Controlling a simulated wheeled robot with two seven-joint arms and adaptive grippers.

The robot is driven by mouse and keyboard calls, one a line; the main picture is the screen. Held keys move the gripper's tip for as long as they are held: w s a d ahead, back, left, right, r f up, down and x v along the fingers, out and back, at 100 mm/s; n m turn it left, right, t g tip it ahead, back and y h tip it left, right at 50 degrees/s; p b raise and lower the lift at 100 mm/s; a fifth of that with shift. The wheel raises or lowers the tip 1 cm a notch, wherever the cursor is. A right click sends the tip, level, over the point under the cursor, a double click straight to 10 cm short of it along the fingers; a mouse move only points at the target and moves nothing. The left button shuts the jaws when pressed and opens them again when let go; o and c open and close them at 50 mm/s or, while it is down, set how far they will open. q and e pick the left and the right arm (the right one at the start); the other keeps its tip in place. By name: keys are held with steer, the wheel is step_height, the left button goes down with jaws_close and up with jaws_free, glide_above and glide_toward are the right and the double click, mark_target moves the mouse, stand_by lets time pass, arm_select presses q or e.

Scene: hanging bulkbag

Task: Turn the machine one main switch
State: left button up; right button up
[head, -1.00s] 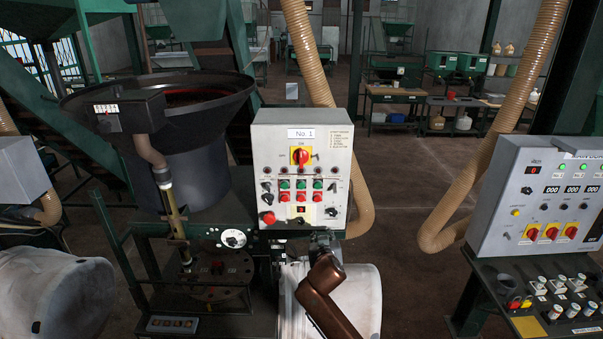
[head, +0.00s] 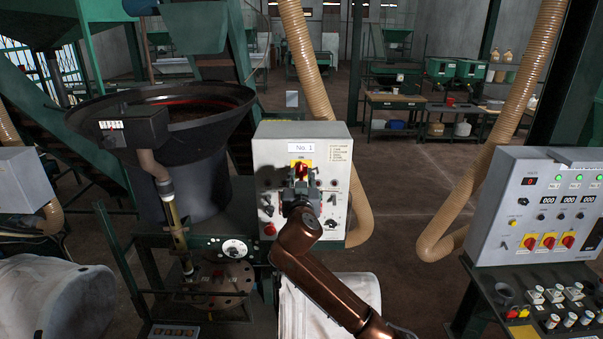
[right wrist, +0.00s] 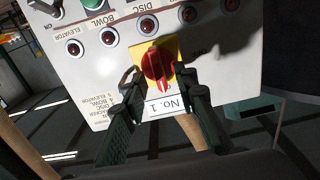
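The machine one main switch is a red rotary knob (head: 301,168) on a yellow plate, under the "No. 1" label (head: 301,148) on a grey control box (head: 340,180). My right gripper (head: 301,182) is just in front of the box and hides most of its buttons. In the right wrist view the box appears upside down. There the red knob (right wrist: 158,64) lies just beyond the fingertips, its handle lined up toward the label. The right gripper (right wrist: 163,84) is open, one finger on each side of the knob, with visible gaps. My left gripper is not in view.
Small knobs and indicator lights (right wrist: 110,36) surround the switch. A second control panel (head: 550,205) stands at right, a black hopper (head: 190,150) at left. A beige hose (head: 360,215) passes behind the box. Pale bags (head: 65,300) hang low.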

steer(key=shift+w, duration=0.4)
steer(key=shift+c, duration=0.3)
jaws_close()
